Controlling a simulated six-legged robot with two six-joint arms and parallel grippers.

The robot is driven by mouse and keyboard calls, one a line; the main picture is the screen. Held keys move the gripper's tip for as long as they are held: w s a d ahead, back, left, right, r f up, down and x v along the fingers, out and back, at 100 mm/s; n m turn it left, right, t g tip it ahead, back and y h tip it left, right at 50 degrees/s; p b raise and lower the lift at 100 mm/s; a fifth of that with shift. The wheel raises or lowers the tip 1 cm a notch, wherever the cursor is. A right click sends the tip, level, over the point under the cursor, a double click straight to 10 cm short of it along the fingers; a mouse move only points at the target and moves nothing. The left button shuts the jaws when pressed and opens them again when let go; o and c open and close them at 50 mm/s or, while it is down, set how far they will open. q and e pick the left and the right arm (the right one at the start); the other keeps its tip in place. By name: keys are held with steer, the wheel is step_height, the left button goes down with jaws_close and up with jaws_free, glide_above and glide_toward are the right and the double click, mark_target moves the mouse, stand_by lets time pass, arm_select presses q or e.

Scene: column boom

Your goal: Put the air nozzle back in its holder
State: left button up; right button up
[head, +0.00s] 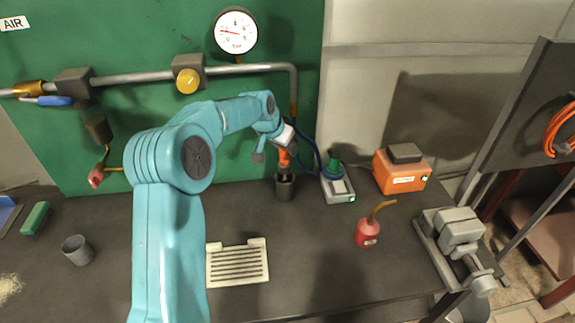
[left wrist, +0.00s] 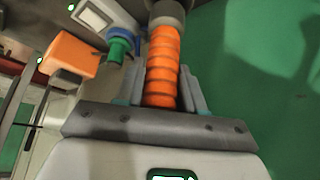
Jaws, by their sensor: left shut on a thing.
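The air nozzle (head: 284,157) has an orange ribbed grip and stands about upright over the bench at the back. In the left wrist view its orange grip (left wrist: 162,65) runs up between the two grey fingers. My left gripper (head: 286,142) is shut on this grip. A dark grey cup-like holder (head: 284,188) stands on the bench directly below the nozzle. The nozzle's lower end is at the holder's mouth; I cannot tell how deep it sits. A grey rim also shows beyond the grip in the left wrist view (left wrist: 168,12). My right gripper is not in view.
A blue hose (head: 316,145) hangs behind the nozzle. Just right stand a scale with a green-capped bottle (head: 334,166), an orange box (head: 402,176) and a red oil can (head: 367,233). A slotted cream tray (head: 212,275) lies in front. A pipe (head: 135,78) crosses the green wall.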

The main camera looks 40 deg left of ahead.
mark_target(286, 158)
arm_select(q)
steer(key=f, duration=0.4)
steer(key=shift+s+d+p, duration=0.15)
steer(key=shift+s+p, duration=0.1)
steer(key=shift+p, duration=0.15)
steer(key=shift+w+a+f, duration=0.2)
steer(key=shift+f, duration=0.2)
steer(key=shift+s, duration=0.1)
steer(key=shift+d+f+b, duration=0.1)
steer(key=shift+d+b, duration=0.05)
steer(key=shift+b, duration=0.15)
steer(key=o, duration=1)
steer(key=shift+o, duration=0.9)
steer(key=shift+r+p, duration=0.4)
steer(key=shift+r, duration=0.05)
steer(key=b+v, duration=0.2)
steer(key=v, duration=0.9)
steer(key=shift+s+r+b, duration=0.2)
steer(key=shift+r+b, duration=0.05)
steer(key=shift+b, duration=0.05)
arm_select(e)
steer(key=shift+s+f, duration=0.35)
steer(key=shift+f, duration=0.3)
arm_select(q)
steer(key=shift+w, duration=0.1)
steer(key=shift+d, duration=0.1)
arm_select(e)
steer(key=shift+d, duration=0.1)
